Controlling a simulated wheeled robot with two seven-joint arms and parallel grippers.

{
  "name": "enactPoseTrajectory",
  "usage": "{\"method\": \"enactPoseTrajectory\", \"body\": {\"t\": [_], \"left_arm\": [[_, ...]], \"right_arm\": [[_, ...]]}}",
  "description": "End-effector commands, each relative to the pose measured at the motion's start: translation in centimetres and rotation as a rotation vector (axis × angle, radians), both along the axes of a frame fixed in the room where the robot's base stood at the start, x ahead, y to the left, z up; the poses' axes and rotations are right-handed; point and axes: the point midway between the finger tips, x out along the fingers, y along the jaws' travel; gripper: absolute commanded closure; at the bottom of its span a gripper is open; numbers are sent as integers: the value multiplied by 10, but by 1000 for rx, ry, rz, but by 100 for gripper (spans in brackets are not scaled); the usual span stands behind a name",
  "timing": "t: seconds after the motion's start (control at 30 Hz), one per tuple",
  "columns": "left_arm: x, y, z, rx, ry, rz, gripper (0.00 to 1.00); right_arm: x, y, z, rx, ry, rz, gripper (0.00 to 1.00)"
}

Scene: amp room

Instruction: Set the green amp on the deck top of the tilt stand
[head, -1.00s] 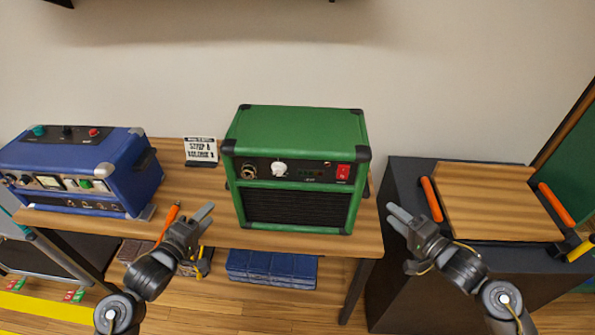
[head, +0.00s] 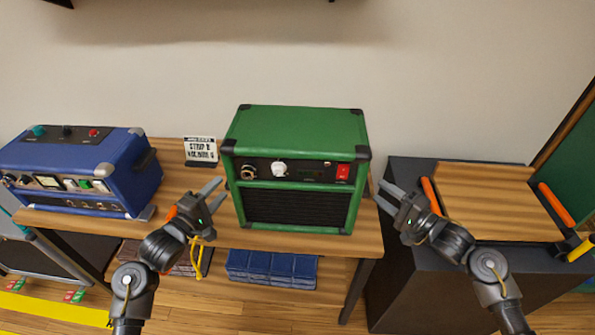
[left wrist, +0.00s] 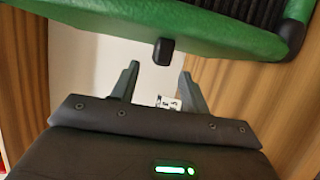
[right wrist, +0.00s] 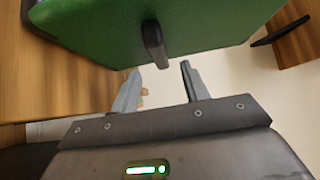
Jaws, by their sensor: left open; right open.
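The green amp (head: 296,160) stands upright on the wooden bench, its black grille and control strip facing me. It also fills the top of the left wrist view (left wrist: 120,25) and the right wrist view (right wrist: 110,30), with a dark handle on each side. My left gripper (head: 219,188) is open and empty just left of the amp. My right gripper (head: 385,193) is open and empty just right of it. The tilt stand's wooden deck top (head: 495,205) lies to the right, with orange bars along its sides.
A blue amp (head: 80,170) stands at the bench's left end. A small sign (head: 201,150) stands behind my left gripper. The wooden bench (head: 300,243) ends short of the dark stand base (head: 400,280).

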Motion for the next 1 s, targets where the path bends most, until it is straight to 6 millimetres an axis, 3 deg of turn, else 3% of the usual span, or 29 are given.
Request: {"method": "enactPoseTrajectory", "body": {"t": [0.33,0.8,1.0], "left_arm": [[46,-22,0,-1,-1,-2,55],[56,-26,0,0,0,0,55],[55,-25,0,0,0,0,78]], "right_arm": [[37,34,0,0,0,-1,55],[44,42,0,-1,0,-1,55],[44,42,0,-1,0,-1,78]]}}
